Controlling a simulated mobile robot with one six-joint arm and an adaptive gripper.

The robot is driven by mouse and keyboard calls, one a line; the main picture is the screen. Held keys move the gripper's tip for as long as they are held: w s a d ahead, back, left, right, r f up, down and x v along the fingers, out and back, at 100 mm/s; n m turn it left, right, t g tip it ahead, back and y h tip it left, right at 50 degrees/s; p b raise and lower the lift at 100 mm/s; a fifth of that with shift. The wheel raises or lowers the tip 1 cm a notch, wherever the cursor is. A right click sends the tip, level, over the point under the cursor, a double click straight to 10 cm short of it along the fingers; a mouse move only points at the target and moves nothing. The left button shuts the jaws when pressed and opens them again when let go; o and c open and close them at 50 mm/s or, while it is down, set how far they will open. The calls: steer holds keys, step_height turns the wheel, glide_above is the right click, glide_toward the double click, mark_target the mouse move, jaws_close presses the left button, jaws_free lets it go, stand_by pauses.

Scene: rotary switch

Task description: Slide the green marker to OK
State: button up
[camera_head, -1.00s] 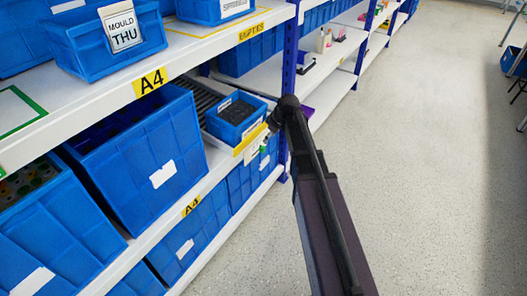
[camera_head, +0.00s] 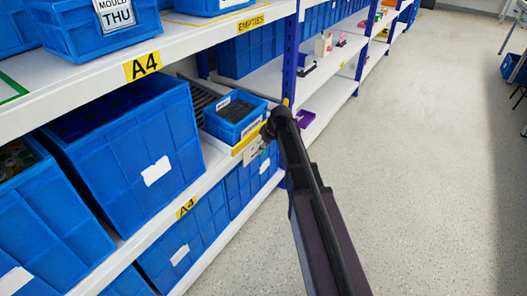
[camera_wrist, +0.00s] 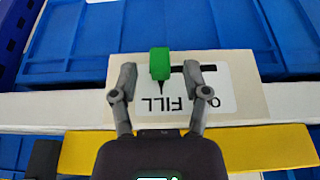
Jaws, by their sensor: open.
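A cream label plate (camera_wrist: 255,100) with upside-down writing is on the shelf front in the wrist view. "FILL" is readable, and another word at the right is partly hidden by a finger. A dark slot runs across the plate above the writing. The green marker (camera_wrist: 160,63), with a dark pointer tip, sits at this slot above "FILL". My gripper (camera_wrist: 160,78) is open, one finger on each side of the marker with gaps showing. Whether "OK" is written on the plate cannot be read. In the head view my arm partly hides the plate (camera_head: 251,156).
A yellow strip (camera_wrist: 250,148) runs along the shelf edge below the plate. A small blue bin (camera_head: 233,132) stands on the shelf above it. A large blue bin (camera_head: 120,150) is to the left, and a blue upright post (camera_head: 289,62) is near my arm. The floor (camera_head: 430,150) at right is clear.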

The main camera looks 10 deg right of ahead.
steer(key=shift+f, duration=0.15)
jaws_close()
stand_by(0.4)
